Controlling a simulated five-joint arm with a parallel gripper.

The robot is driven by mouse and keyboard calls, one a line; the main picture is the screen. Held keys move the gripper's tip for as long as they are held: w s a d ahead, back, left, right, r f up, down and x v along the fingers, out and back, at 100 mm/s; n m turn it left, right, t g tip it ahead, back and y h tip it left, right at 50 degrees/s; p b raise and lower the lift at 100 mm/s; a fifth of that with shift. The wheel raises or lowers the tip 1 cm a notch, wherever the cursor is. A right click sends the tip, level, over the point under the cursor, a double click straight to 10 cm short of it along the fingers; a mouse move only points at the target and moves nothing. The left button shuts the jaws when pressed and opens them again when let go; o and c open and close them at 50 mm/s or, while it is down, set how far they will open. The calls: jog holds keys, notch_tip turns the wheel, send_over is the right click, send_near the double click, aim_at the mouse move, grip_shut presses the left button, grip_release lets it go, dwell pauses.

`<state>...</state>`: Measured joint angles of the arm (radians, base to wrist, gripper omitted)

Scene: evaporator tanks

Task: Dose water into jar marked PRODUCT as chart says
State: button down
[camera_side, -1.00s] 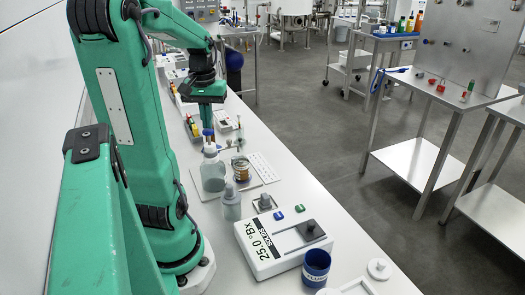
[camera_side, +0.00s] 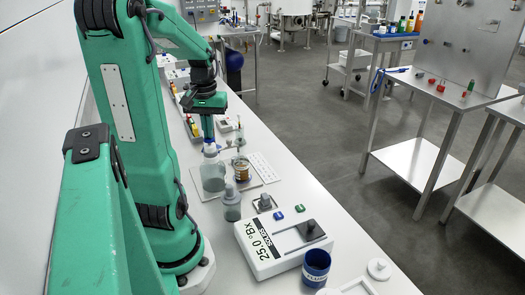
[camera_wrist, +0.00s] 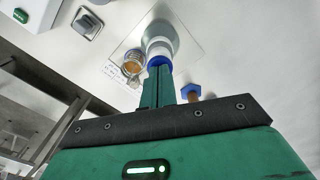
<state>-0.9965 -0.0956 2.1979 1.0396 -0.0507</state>
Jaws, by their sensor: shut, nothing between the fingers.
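A clear bottle with a blue top (camera_side: 213,175) stands on the bench below my gripper. My gripper (camera_side: 208,138) is shut and empty, with its fingers pointing down at the blue top and seemingly touching it. In the wrist view, the shut fingertips (camera_wrist: 160,72) meet the blue top (camera_wrist: 157,61) above a white collar. A small jar with amber contents (camera_side: 241,168) stands on a pale plate right of the bottle. It also shows in the wrist view (camera_wrist: 132,66). I cannot read a PRODUCT mark or the chart's writing.
A smaller grey-capped bottle (camera_side: 232,208) stands nearer the camera.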

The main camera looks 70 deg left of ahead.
jog(key=shift+f, duration=0.3)
jog(key=shift+r, duration=2.35)
jog(key=shift+r, duration=2.5)
jog(key=w+d+f+m+t, duration=0.1)
jog(key=d+m, duration=0.5)
jog(key=d, duration=0.6)
jog(key=w+d+f+m+t, duration=0.1)
jog(key=w+d+m+t, duration=0.3)
jog(key=d, duration=0.9)
jog(key=shift+w+d+f+m+t, duration=0.3)
jog(key=shift+w+m, duration=0.15)
jog(key=shift+m, duration=0.55)
